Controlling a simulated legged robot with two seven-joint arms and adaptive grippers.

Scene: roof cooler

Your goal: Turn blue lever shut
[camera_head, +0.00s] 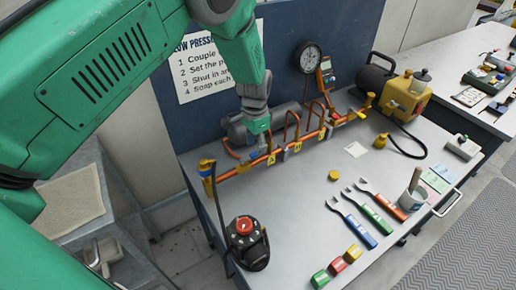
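A copper pipe manifold (240,170) runs along the back of the grey workbench, with yellow fittings on it. My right gripper is out of view.
A gauge (308,57) stands behind the manifold. A yellow pump (404,96) is at right. The bench middle is mostly clear.

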